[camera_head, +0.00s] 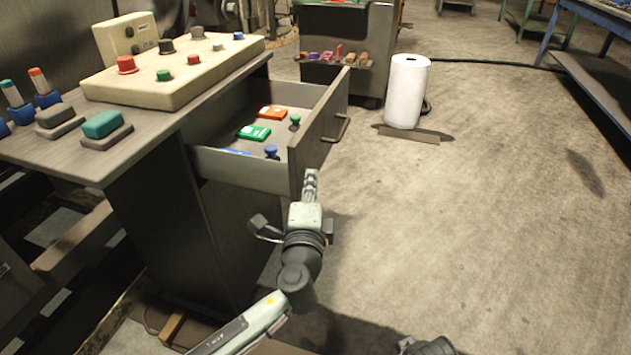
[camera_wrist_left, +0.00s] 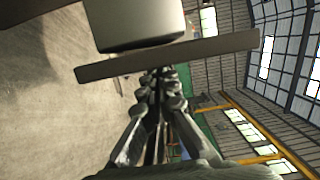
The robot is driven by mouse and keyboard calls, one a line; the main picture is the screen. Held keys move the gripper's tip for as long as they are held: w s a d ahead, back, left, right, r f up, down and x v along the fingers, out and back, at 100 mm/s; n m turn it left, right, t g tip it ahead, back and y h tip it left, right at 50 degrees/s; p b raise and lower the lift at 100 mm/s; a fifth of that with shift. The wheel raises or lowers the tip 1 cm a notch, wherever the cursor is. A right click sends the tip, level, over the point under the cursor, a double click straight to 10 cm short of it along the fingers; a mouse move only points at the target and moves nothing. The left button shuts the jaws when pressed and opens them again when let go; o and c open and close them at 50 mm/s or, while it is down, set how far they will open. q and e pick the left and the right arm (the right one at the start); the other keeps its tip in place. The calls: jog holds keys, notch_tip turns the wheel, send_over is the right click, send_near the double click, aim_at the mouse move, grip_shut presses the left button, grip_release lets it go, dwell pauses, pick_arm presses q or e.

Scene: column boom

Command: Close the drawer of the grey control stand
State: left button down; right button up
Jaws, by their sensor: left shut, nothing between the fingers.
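The grey control stand (camera_head: 160,215) is at the left in the head view. Its drawer (camera_head: 240,170) is pulled out to the right, with its inside showing. The drawer front (camera_head: 322,125) is a dark upright panel with a bar handle (camera_head: 338,129) on its outer face. My left gripper (camera_head: 311,178) is shut and empty at the near lower end of the drawer front. In the left wrist view, the shut fingers (camera_wrist_left: 158,80) reach up to the front panel's edge (camera_wrist_left: 165,57). I cannot tell whether they touch it.
The drawer holds an orange box (camera_head: 272,112), a green box (camera_head: 254,132) and small knobbed items. A cream button panel (camera_head: 175,72) stands on top. A white roll (camera_head: 406,92) stands on the floor beyond the drawer. The floor at the right is clear.

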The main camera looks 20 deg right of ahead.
aim_at(204, 160)
pick_arm(q)
jog(key=w+a, duration=0.4)
jog(key=a, duration=0.2)
jog(key=w+a, duration=0.4)
jog(key=a, duration=0.3)
jog(key=w+a+b, duration=0.1)
jog(key=w+a, duration=0.4)
jog(key=a, duration=0.1)
jog(key=shift+a, duration=0.15)
jog(key=shift+w+a, duration=0.25)
jog(key=shift+a, duration=0.2)
pick_arm(e)
jog(key=shift+s+d+r, duration=0.1)
jog(key=shift+r, duration=0.45)
jog(key=shift+s+d+r, duration=0.1)
jog(key=shift+r, duration=0.4)
pick_arm(q)
jog(key=shift+w+a+r, duration=0.1)
jog(key=shift+a, duration=0.05)
pick_arm(e)
jog(key=shift+w, duration=0.2)
jog(key=shift+w+r, duration=0.1)
